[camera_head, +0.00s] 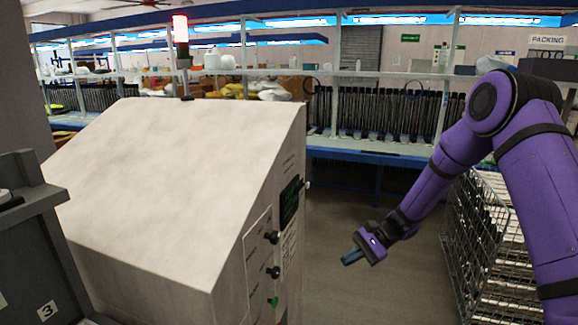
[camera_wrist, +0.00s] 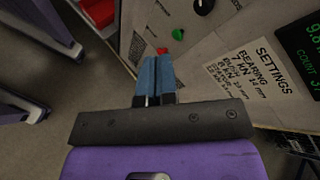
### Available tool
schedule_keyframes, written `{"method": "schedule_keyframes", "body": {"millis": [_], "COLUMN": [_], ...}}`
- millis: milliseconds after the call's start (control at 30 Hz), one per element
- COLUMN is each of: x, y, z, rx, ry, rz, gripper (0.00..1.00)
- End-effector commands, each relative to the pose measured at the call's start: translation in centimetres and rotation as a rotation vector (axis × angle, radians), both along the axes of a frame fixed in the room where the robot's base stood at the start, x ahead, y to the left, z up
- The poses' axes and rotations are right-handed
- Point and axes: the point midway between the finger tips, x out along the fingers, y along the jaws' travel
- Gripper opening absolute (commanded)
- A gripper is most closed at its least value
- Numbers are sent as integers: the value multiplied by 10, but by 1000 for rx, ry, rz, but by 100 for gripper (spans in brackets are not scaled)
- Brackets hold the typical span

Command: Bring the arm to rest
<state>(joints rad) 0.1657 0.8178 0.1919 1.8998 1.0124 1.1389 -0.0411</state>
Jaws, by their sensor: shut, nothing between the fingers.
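My purple arm reaches in from the right in the head view. My gripper (camera_head: 350,258) hangs in the open space to the right of the white machine, with a gap between them. In the wrist view its blue fingers (camera_wrist: 155,72) lie together with nothing between them. The machine (camera_head: 190,190) has a sloped top and a side panel with black knobs and a green knob (camera_head: 273,302). In the wrist view, a green knob (camera_wrist: 179,33) and a red knob (camera_wrist: 163,51) show beyond the fingertips.
A settings label (camera_wrist: 240,80) and a lit display (camera_wrist: 305,40) are on the machine's panel. A wire cage cart (camera_head: 480,240) stands at the right, behind my arm. A grey unit marked 3 (camera_head: 45,250) stands at the left. Blue shelving (camera_head: 375,150) runs along the back; floor between is clear.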

Motion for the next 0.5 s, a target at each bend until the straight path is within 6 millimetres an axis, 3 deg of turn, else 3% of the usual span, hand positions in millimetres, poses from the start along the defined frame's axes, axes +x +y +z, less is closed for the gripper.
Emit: {"method": "schedule_keyframes", "body": {"millis": [100,500], "x": [-13,-71], "y": [-6,-32], "z": [40,148], "rx": [-67,-295], "ry": [-77,-317], "rz": [57,223], "gripper": [0,0]}}
